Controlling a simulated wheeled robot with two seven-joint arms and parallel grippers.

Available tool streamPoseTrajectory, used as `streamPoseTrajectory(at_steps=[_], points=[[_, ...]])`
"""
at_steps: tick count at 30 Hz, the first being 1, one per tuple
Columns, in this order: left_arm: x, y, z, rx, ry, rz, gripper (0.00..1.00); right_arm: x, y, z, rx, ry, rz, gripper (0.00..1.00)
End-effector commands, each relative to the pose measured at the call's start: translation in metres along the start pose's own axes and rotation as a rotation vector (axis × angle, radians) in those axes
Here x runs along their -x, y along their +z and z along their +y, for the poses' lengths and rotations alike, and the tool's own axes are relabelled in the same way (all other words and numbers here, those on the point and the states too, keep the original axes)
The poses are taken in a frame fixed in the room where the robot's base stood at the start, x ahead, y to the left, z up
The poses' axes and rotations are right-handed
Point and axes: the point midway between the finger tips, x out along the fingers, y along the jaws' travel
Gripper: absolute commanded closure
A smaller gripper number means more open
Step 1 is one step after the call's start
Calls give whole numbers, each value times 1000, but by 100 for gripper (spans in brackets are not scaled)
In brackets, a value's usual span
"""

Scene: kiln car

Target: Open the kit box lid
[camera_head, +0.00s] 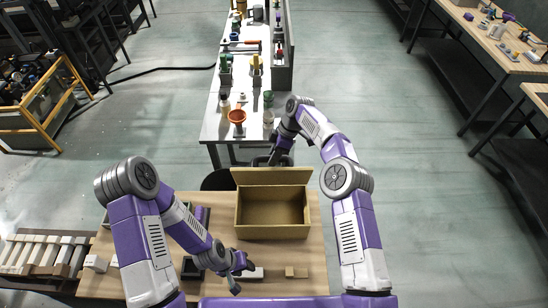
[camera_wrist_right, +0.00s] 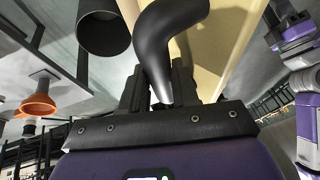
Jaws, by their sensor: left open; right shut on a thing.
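The kit box (camera_head: 272,230) is a tan, empty-looking open box on the wooden table. Its lid (camera_head: 272,176) stands raised along the far edge, and I see into the box. My right gripper (camera_head: 274,158) is just behind the lid's top edge. In the right wrist view, the right gripper (camera_wrist_right: 160,100) is shut on a black curved handle (camera_wrist_right: 163,40), with the tan lid panel (camera_wrist_right: 225,40) behind it. Where the handle joins the lid is not clear. My left gripper (camera_head: 243,275) is open and low over the table, in front of the box.
A white block (camera_head: 256,273) and a small tan block (camera_head: 296,272) lie on the table (camera_head: 313,255) near my left gripper. A dark round bin (camera_head: 216,181) stands behind the box.

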Motion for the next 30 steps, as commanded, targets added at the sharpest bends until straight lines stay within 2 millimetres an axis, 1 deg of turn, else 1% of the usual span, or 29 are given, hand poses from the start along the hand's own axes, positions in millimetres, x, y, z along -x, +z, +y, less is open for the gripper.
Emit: streamPoseTrajectory(at_steps=[1, 20, 21, 25, 26, 30], points=[[0, 0, 0, 0, 0, 0, 57, -6, 4, 2, -2, -3, -9, 100], [1, 0, 0, 0, 0, 0, 57, -7, 5, 5, -2, -6, -9, 100], [1, 0, 0, 0, 0, 0, 57, -7, 5, 5, -2, -6, -9, 68], [1, 0, 0, 0, 0, 0, 57, -5, 4, 5, -2, -6, -7, 48], [1, 0, 0, 0, 0, 0, 57, -5, 3, 5, -2, -5, -6, 45], [2, 0, 1, 0, 0, 0, 57, -3, 2, 5, -1, -4, -4, 45]])
